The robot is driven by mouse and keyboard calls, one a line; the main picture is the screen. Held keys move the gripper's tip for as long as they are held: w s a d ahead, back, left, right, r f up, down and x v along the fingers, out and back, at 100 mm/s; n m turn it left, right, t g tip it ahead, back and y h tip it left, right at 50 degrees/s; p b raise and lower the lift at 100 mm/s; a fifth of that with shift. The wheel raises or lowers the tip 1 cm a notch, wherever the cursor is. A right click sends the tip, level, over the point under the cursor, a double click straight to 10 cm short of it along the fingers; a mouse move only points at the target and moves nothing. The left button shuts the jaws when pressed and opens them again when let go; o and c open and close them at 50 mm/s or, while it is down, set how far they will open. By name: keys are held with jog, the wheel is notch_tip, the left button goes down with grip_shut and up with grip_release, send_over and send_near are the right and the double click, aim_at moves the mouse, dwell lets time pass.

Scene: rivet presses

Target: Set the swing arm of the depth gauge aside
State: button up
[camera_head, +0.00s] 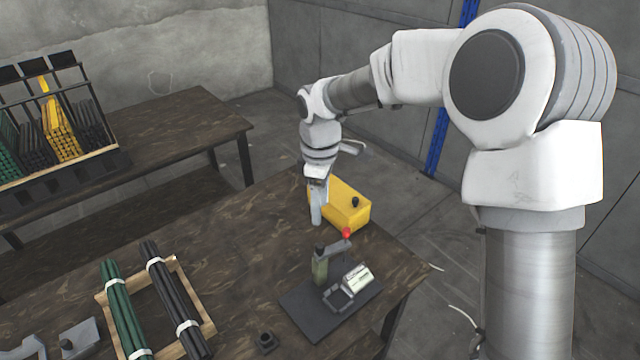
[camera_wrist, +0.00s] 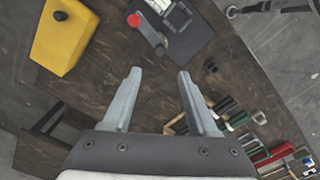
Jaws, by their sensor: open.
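The depth gauge stands on a dark base plate (camera_head: 308,312) near the table's front right edge; the plate also shows in the wrist view (camera_wrist: 199,34). A greenish post (camera_head: 320,268) rises from it. The grey swing arm (camera_head: 333,245) reaches from the post top to a red knob (camera_head: 346,233). In the wrist view the swing arm (camera_wrist: 150,36) and red knob (camera_wrist: 133,20) lie beyond my fingertips. A square dark frame (camera_head: 340,299) and a pale labelled block (camera_head: 358,276) sit beside the post. My gripper (camera_head: 316,218) is open and empty, pointing down behind the gauge; both fingers (camera_wrist: 157,72) show, apart from it.
A yellow box (camera_head: 348,208) stands close behind my gripper. A wooden tray (camera_head: 206,316) with green and black rod bundles lies front left. A small dark part (camera_head: 265,342) sits between tray and gauge. Another table (camera_head: 180,125) carries a rod rack. Bare tabletop lies left of my gripper.

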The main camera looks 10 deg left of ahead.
notch_tip(320, 180, up, 5)
jog(key=shift+r, duration=0.1)
dwell(0.5)
jog(key=s+d+r+m+t, duration=0.3)
jog(key=s+d+r+m, duration=0.55)
jog(key=d, duration=0.55)
jog(key=s+d+m+t, duration=0.2)
jog(key=s+d+m, duration=0.6)
jog(key=s, duration=0.6)
jog(key=shift+d+r+t, duration=0.3)
